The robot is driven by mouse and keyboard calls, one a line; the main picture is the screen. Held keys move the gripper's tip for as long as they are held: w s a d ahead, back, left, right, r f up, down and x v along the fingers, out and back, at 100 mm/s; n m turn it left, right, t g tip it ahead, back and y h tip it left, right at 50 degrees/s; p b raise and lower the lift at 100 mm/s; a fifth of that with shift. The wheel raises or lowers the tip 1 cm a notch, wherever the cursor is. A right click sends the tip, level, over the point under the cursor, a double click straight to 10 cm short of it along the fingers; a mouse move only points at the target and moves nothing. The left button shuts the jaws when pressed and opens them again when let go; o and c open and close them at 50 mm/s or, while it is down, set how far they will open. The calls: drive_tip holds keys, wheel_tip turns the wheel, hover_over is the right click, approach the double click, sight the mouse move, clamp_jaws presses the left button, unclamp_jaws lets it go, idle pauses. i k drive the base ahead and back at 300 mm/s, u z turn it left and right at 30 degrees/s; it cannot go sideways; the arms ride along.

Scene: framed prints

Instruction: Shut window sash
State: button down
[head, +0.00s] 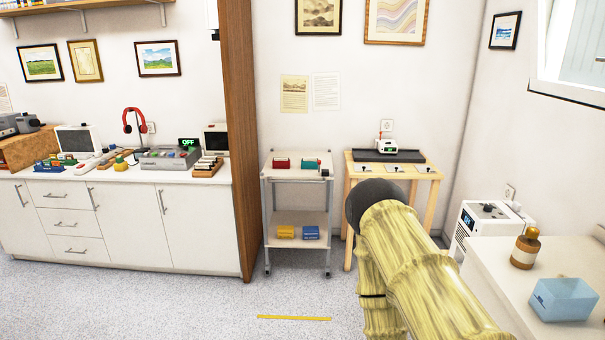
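A window (572,87) is at the upper right edge of the head view, set in the right wall. Its white frame, dark lower edge and part of a pale pane show; the rest is cut off by the picture edge. A small dark fitting shows at the far right edge of the pane. I cannot tell how far the sash stands open. My yellow, bamboo-patterned arm with a dark rounded joint reaches up from the bottom right. My gripper is not in view.
A white counter (485,262) below the window bears a brown bottle (525,249) and a blue container (563,299). A white machine (487,222) stands beside it. A wooden table (438,176) and a trolley (297,213) stand at the back wall. The speckled floor is mostly clear.

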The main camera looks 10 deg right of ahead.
sight(594, 96)
drive_tip(key=z, duration=0.15)
drive_tip(key=i, duration=1.65)
drive_tip(key=z, duration=0.85)
drive_tip(key=i, duration=1.7)
drive_tip(key=z, duration=0.65)
drive_tip(key=i, duration=0.35)
drive_tip(key=z, duration=0.15)
